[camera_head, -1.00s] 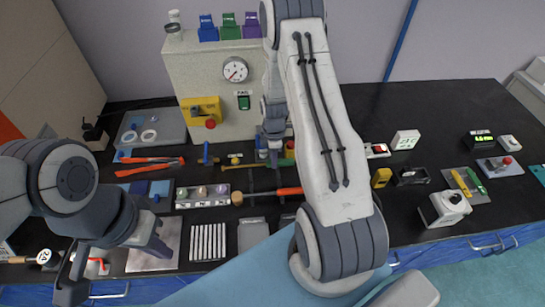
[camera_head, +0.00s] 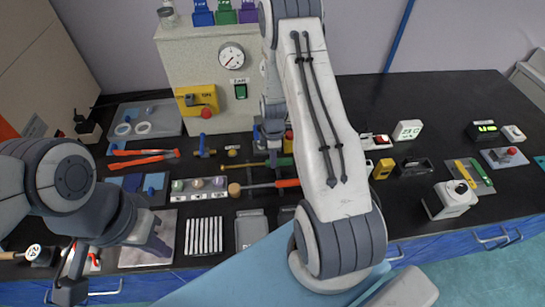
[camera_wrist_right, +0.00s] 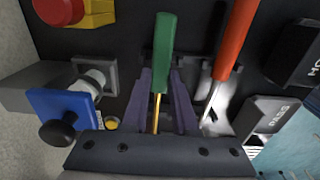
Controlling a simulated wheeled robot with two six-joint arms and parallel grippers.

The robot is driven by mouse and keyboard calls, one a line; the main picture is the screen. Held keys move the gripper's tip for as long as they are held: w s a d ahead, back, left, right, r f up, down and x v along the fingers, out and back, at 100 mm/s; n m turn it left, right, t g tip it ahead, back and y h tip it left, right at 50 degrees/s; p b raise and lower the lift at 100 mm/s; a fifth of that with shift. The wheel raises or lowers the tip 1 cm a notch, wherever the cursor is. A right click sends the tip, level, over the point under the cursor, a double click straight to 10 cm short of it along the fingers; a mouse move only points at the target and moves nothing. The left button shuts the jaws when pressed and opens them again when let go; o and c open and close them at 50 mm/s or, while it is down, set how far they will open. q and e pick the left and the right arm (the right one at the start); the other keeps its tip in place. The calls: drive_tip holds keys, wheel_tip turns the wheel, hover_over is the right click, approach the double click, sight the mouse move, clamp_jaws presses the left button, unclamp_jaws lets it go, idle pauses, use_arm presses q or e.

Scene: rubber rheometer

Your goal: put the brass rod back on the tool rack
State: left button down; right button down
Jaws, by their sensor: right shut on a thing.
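The brass rod (camera_wrist_right: 157,108) with a green handle (camera_wrist_right: 162,55) stands out in the right wrist view, between the fingers of my right gripper (camera_wrist_right: 165,90), which is shut on it. In the head view the rod (camera_head: 246,165) lies roughly level, low over the black bench, in front of the grey machine. My right gripper (camera_head: 272,132) is partly hidden there by its own arm. I cannot tell whether the rod touches the bench. My left gripper (camera_head: 108,262) is at the front left, fingers apart and empty.
A red-handled tool (camera_wrist_right: 235,45) lies close beside the rod. A blue block with a black knob (camera_wrist_right: 62,118) is on the other side. The grey machine (camera_head: 215,110) stands behind, with a yellow switch box (camera_head: 197,100). Bench space is clear at the back right.

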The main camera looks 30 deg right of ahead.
drive_tip(key=shift+f, duration=0.25)
unclamp_jaws()
idle(0.3)
drive_tip(key=shift+r, duration=0.15)
wheel_tip(320, 180, up, 10)
drive_tip(key=b, duration=0.2)
drive_tip(key=shift+r, duration=0.1)
idle(0.4)
